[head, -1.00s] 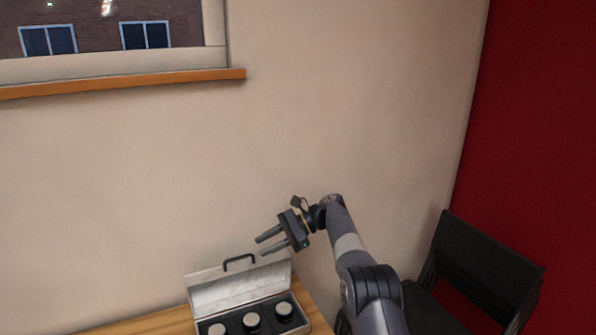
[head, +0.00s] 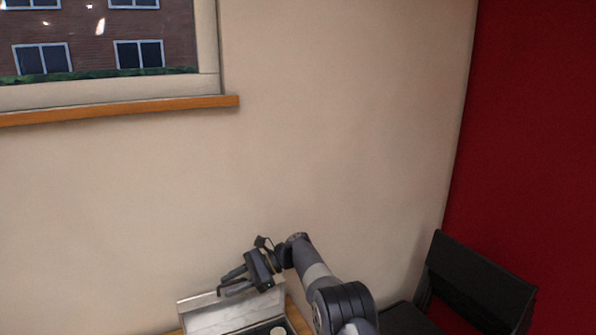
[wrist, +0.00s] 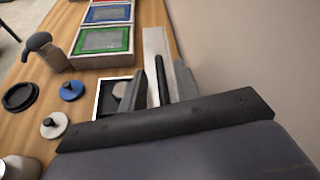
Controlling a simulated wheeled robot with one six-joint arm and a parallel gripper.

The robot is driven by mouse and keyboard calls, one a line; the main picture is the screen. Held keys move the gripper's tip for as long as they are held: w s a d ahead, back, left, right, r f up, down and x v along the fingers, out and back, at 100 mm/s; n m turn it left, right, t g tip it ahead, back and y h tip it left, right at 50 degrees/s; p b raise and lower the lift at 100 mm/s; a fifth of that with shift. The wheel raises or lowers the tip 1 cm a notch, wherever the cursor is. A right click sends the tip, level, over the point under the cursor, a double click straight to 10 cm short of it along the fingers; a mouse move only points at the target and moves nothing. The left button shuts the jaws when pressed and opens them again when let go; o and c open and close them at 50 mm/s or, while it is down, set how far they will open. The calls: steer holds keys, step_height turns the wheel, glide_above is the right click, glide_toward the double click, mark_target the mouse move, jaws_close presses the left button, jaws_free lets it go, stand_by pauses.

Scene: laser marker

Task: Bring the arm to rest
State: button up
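My gripper (head: 220,286) is at the end of my raised arm, in front of the wall and above the open metal case (head: 207,309). Its two fingers are apart with nothing between them. In the wrist view my gripper (wrist: 157,85) also shows spread fingers. The case's pale lid (wrist: 153,46) and its black handle (wrist: 160,75) appear behind the gap, and one finger hides part of the case. I cannot tell the exact distance to the case.
The wooden table (wrist: 35,72) holds green-framed (wrist: 103,40) and blue-framed (wrist: 108,14) pads, a dark-handled tool (wrist: 45,48), a black dish (wrist: 18,97), and blue (wrist: 72,90) and white (wrist: 54,125) knobbed discs. A black chair (head: 475,285) stands right; the wall rises behind.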

steer(key=shift+w+d+r, duration=0.15)
steer(key=shift+w+d, duration=0.1)
steer(key=shift+d, duration=0.1)
steer(key=b+v, duration=0.1)
steer(key=v, duration=0.9)
steer(key=shift+b, duration=0.4)
steer(key=p+x, duration=0.2)
steer(key=x, duration=0.8)
steer(key=shift+s+a, duration=0.2)
steer(key=shift+a, duration=0.15)
steer(key=shift+s+f, duration=0.1)
steer(key=shift+f, duration=0.1)
steer(key=shift+s+d, duration=0.15)
steer(key=shift+s, duration=0.15)
steer(key=shift+r, duration=0.15)
